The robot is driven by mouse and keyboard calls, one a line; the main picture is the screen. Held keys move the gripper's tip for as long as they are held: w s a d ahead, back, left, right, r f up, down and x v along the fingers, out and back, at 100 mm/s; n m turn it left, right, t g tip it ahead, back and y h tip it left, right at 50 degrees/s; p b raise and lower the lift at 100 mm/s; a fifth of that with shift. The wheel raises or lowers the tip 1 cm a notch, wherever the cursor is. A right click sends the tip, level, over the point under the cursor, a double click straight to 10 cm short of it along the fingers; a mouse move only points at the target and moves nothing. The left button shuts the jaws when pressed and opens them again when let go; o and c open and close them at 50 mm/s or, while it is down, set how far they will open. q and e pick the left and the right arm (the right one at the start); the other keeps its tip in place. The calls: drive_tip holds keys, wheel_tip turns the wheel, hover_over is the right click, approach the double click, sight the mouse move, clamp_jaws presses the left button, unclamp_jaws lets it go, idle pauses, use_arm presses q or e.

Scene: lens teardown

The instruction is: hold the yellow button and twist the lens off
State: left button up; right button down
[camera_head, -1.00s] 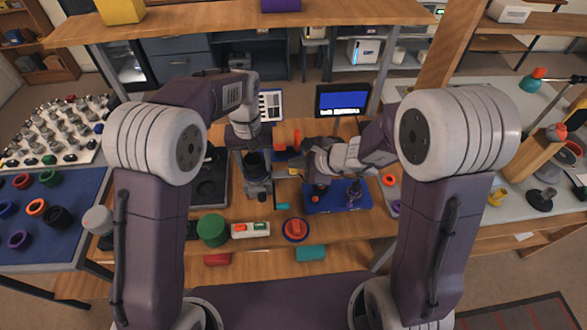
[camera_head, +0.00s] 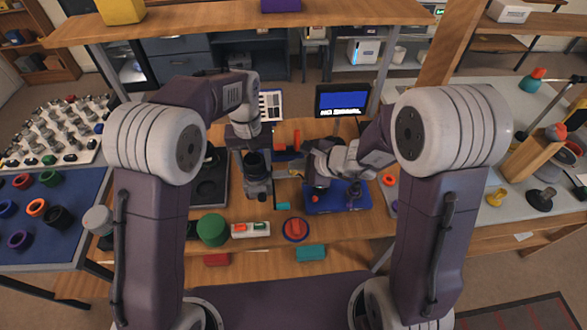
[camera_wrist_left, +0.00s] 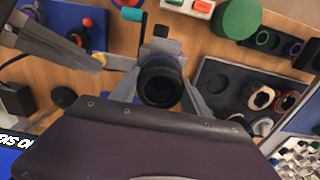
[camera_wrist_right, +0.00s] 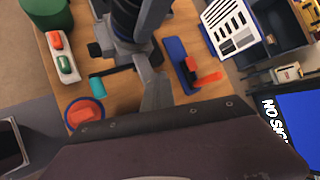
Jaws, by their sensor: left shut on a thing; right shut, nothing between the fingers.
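The dark ribbed lens (camera_wrist_left: 160,80) sits between the two fingers of my left gripper (camera_wrist_left: 158,88), which is shut on it. In the head view the lens (camera_head: 257,163) stands upright on a grey mount (camera_head: 258,188) in the middle of the bench. It also shows at the top of the right wrist view (camera_wrist_right: 128,15). My right gripper (camera_wrist_right: 156,88) is shut and empty, close beside the mount. In the left wrist view its grey fingers (camera_wrist_left: 60,45) come in from the upper left.
A green cylinder (camera_head: 212,229), a white box with two switches (camera_head: 250,229) and a red button on a blue base (camera_head: 295,228) stand at the front. A dark tray (camera_head: 208,190) lies left, a blue mat (camera_head: 335,203) right. A monitor (camera_head: 342,101) stands behind.

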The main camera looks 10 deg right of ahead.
use_arm(q)
drive_tip(key=n, duration=0.5)
drive_tip(key=o, duration=1.7)
drive_tip(key=m, duration=0.5)
use_arm(e)
drive_tip(key=shift+r, duration=0.85)
drive_tip(key=shift+r, duration=0.1)
